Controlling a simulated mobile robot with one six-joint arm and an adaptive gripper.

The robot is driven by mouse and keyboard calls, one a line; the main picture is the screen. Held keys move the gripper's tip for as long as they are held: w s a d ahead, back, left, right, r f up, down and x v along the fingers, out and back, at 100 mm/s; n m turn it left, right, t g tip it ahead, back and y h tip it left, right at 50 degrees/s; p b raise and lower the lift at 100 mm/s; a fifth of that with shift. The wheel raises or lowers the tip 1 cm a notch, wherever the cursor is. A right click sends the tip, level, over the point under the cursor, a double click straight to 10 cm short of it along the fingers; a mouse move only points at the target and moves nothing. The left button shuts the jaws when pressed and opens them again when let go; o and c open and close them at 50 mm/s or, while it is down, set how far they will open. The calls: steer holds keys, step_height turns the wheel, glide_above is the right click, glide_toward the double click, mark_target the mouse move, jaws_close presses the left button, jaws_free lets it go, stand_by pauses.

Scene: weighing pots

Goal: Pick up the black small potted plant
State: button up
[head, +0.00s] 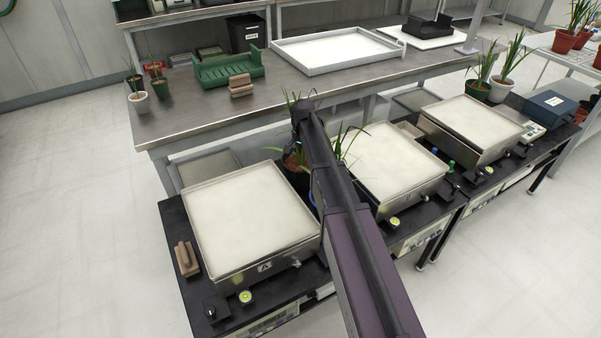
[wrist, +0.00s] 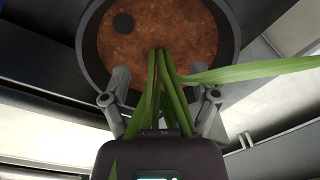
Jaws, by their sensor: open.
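The dark pot (wrist: 231,62) fills the upper middle of the wrist view, with brown soil and a round dark disc on the soil. Its long green leaves (wrist: 176,100) reach down between my fingers, and one runs off right. My gripper (wrist: 160,98) is open, with one finger on each side of the leaves at the pot's near rim. I cannot tell whether the fingers touch the pot. In the head view my arm hides most of the gripper and the pot; green leaves (head: 346,142) show to the right of the arm.
Balance A (head: 212,254) is to the left, another balance (head: 436,203) to the right, both with pale, empty-looking tops. A metal bench (head: 185,118) behind holds small pots, a green rack (head: 228,72) and a white tray (head: 335,62).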

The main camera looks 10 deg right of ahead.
jaws_close()
stand_by(0.3)
steer(key=shift+r+p, duration=0.25)
steer(key=shift+p, duration=0.05)
step_height(320, 180, up, 10)
steer(key=p, duration=0.9)
steer(key=shift+f, duration=0.25)
stand_by(0.6)
